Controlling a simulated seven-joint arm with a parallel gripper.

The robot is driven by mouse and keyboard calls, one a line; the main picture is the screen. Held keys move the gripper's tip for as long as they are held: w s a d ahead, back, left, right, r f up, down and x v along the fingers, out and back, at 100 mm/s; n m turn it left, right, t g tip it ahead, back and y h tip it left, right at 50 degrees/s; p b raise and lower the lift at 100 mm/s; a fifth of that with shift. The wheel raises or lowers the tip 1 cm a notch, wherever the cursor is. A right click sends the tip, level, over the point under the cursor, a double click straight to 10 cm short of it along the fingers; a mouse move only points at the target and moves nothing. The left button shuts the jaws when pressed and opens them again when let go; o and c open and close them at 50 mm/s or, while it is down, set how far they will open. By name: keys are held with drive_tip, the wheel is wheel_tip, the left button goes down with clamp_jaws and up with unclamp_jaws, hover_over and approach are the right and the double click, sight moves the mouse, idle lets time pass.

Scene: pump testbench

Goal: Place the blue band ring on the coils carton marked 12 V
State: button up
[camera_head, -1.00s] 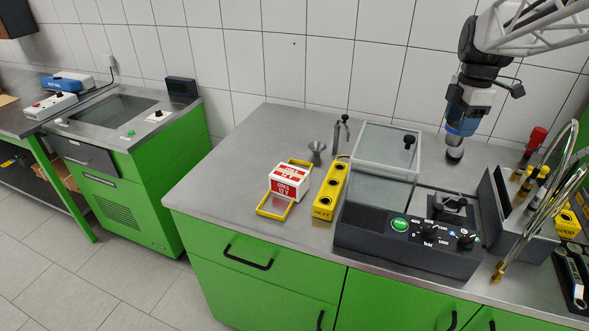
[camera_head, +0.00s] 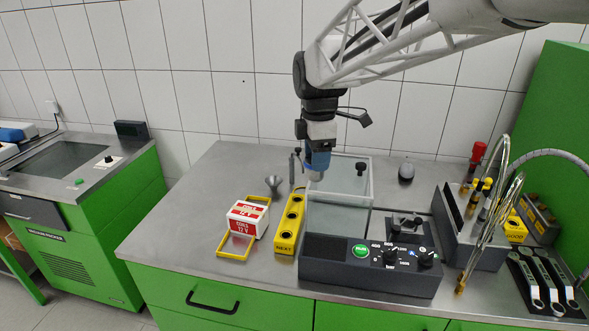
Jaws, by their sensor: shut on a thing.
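The coils carton (camera_head: 247,219), white and red and marked 12 V, stands upright at the left of the steel bench, within a yellow frame. Only a pale lower end shows below the blue part, and the fingers are too small to make out. No ring shows on the carton top.
The yellow frame (camera_head: 233,255) extends in front of the carton. A yellow holed block (camera_head: 285,240) and a grey funnel (camera_head: 273,184) stand nearby. The clear-lidded box (camera_head: 340,197) and black control panel (camera_head: 370,265) lie right. A dark knob (camera_head: 406,173) stands behind.

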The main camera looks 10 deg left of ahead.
drive_tip(key=s+a, duration=0.9)
drive_tip(key=a, duration=0.1)
wheel_tip(320, 180, down, 11)
drive_tip(key=shift+w+a, duration=0.1)
drive_tip(key=shift+a, duration=0.05)
approach(247, 211)
drive_tip(key=shift+w, duration=0.15)
idle(0.9)
drive_tip(key=shift+f, duration=1.7)
drive_tip(key=shift+f, duration=0.15)
